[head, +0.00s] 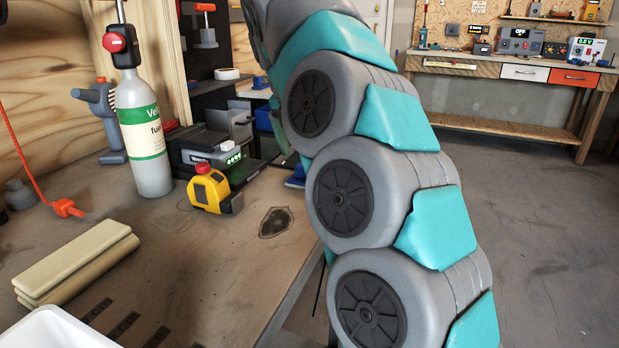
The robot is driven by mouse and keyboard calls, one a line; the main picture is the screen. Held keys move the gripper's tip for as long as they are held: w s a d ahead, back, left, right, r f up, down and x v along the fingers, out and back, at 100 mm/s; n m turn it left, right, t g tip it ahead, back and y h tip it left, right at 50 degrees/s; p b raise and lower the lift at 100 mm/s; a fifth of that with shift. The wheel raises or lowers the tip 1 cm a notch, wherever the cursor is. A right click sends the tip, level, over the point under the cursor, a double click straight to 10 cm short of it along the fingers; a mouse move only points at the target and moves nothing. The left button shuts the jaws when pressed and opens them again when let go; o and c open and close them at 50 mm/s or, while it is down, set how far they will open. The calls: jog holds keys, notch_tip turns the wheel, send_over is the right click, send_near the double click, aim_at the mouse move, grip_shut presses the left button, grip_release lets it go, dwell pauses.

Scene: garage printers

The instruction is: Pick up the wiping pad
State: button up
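A beige, layered, flat block (75,262) lies on the workbench at the lower left of the head view. It looks like the wiping pad, with a paler upper slab over a tan lower part. Nothing touches it from above. My arm rises through the middle of the view, well to the right of the pad, and runs out of the top of the frame. My gripper is not in view, so its state is not shown.
On the workbench (215,262) stand a gas cylinder (144,135), a yellow tape measure (212,192) and a grey battery charger (212,150). A white container (58,330) is just in front of the pad. Open floor (540,220) lies right, before another bench (500,128).

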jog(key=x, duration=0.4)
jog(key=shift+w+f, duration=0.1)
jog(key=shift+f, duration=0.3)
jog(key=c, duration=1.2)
